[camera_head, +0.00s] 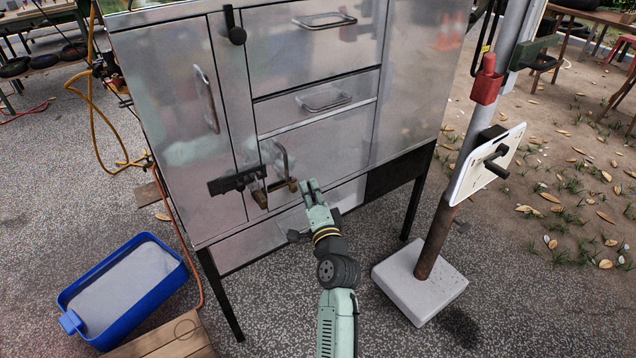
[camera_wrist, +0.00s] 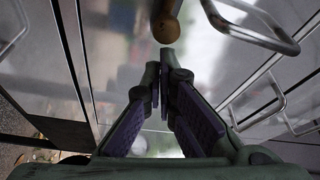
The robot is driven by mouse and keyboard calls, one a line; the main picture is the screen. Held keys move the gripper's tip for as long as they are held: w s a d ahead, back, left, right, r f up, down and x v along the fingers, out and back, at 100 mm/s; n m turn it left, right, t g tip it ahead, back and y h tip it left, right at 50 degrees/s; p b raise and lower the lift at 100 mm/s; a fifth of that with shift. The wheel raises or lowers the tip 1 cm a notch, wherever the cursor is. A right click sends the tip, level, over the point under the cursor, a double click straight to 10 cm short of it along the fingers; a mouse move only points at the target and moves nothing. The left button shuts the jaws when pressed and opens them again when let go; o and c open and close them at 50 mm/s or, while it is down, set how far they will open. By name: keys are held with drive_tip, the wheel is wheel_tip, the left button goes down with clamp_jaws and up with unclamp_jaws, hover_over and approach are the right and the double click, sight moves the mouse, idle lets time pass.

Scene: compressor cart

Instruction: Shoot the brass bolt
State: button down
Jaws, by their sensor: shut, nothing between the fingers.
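The brass bolt (camera_head: 261,197) is low on the front of a metal cabinet, next to a dark bracket (camera_head: 236,180) across the seam beside the tall left door. Its round brass end shows at the top middle of the wrist view (camera_wrist: 165,27). My gripper (camera_head: 308,188) is just right of the bolt, in front of the cabinet. In the wrist view, my fingertips (camera_wrist: 160,72) are together and empty, just below the brass end. They look close to it, but I cannot tell whether they touch. The arm hides part of the lower drawer.
The metal cabinet (camera_head: 420,75) has several bar handles; one curved handle (camera_head: 279,157) is right above the bolt. A post with a white plate (camera_head: 487,164) stands right on a concrete block (camera_head: 420,285). A blue tub (camera_head: 70,322) sits on the ground at left.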

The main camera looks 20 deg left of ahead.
sight(295, 188)
drive_tip(key=shift+s, duration=0.1)
drive_tip(key=s+a+p, duration=0.2)
drive_tip(key=shift+s+a, duration=0.15)
drive_tip(key=shift+s, duration=0.25)
idle(0.4)
